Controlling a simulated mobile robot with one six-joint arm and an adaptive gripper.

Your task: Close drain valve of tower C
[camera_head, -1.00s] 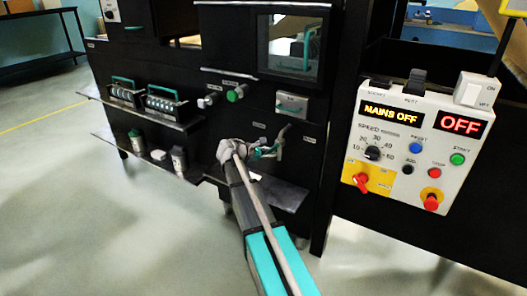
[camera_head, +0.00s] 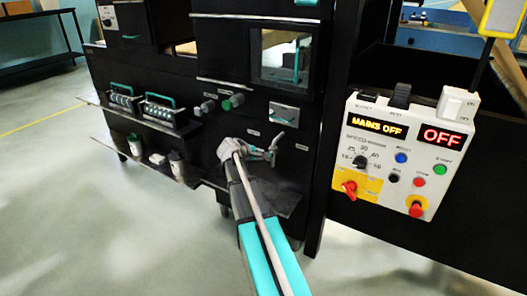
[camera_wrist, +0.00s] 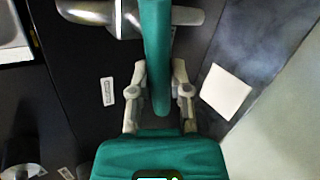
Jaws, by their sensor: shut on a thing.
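The drain valve shows in the wrist view as a grey metal pipe body (camera_wrist: 105,12) with a teal lever handle (camera_wrist: 157,45) running down from it. My gripper (camera_wrist: 159,75) has one finger on each side of the handle's lower end and is shut on it. In the head view my gripper (camera_head: 262,153) is at the lower right of the black machine front, at the small valve (camera_head: 276,143). My wrist and fingers partly hide the valve there. I cannot read a tower C label.
A control panel (camera_head: 402,150) to the right reads MAINS OFF and OFF. Shelves to the left hold counters (camera_head: 160,110) and small containers (camera_head: 177,165). A knob pair (camera_head: 232,102) sits above the valve. A white card (camera_wrist: 226,92) lies beside it. Open floor is in front.

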